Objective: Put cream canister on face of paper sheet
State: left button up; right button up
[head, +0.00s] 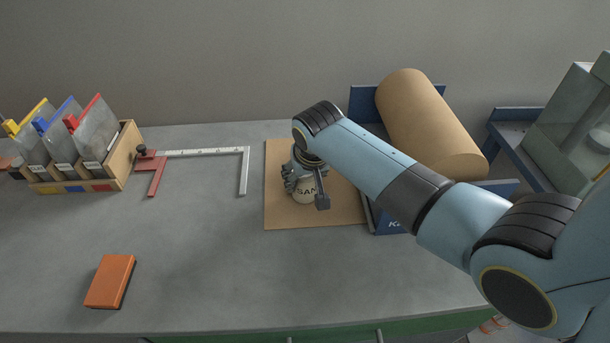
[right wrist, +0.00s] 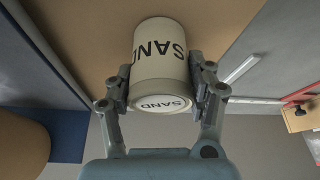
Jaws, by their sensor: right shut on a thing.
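The cream canister (head: 305,191), marked SAND, is over the brown paper sheet (head: 285,213) in the head view. In the right wrist view the canister (right wrist: 159,60) sits between both fingers, with its lettering and one end showing. My right gripper (head: 303,181) is shut on it. The canister's base is at or just above the sheet; I cannot tell whether it touches. Part of the canister is hidden by the gripper. The sheet (right wrist: 100,40) also fills the background of the wrist view. My left gripper is in neither view.
A large brown paper roll (head: 425,120) lies in a blue holder (head: 366,97) at the sheet's right. A metal square (head: 245,170) with a red clamp (head: 157,175) lies left. A wooden rack (head: 125,150) stands farther left. An orange block (head: 110,281) lies in front on the grey bench.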

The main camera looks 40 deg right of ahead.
jog(key=shift+f, duration=0.1)
jog(key=o, duration=1.5)
jog(key=shift+r, duration=0.45)
jog(key=p+v, duration=0.1)
jog(key=v, duration=1)
jog(key=shift+s+r, duration=0.15)
jog(key=shift+s, duration=0.05)
jog(key=shift+a, duration=0.1)
